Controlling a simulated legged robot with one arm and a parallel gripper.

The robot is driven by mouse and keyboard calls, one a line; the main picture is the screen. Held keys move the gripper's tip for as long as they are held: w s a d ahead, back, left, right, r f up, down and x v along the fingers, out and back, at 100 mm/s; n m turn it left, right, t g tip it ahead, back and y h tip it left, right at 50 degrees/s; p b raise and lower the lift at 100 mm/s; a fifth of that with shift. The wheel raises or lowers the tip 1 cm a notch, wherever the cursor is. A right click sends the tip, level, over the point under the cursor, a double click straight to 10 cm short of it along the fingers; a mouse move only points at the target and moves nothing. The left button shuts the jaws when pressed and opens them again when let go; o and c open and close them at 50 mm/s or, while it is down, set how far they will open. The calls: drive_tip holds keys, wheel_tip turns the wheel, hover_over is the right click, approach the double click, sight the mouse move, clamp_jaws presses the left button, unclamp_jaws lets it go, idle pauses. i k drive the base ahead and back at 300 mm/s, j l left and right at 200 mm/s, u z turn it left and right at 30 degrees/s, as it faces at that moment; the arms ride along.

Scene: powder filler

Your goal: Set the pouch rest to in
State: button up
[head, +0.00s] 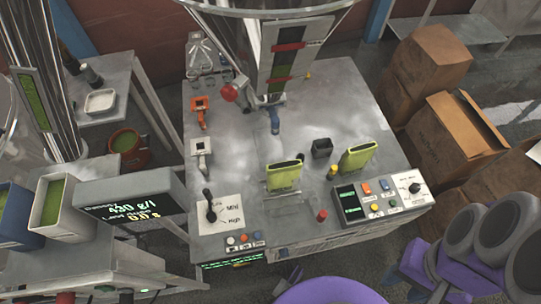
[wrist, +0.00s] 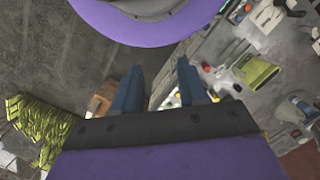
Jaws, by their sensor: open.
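No part in view is legibly marked as the pouch rest. A yellow-green pouch (head: 284,176) stands at the front middle of the grey machine table (head: 330,100), above a narrow recess (head: 277,214) that may hold the rest; the pouch hides part of it. A second green pouch (head: 358,157) stands to its right. A black-knobbed lever (head: 209,205) stands on a plate marked Mid and High, to the left. My gripper (wrist: 159,88) is open and empty in the wrist view, with its blue fingers apart. A green pouch (wrist: 259,73) shows beyond it, to the right, not touching.
A control panel (head: 382,197) with coloured buttons is at the table's front right. A red knob (head: 322,215) stands by the front edge. A steel hopper spout (head: 276,60) hangs over the table. Cardboard boxes (head: 467,130) stand at right; a display (head: 132,206) is at left.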

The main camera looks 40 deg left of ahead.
sight(269, 202)
drive_tip(key=u, duration=1.4)
drive_tip(key=k+z, duration=0.3)
drive_tip(key=z, duration=0.15)
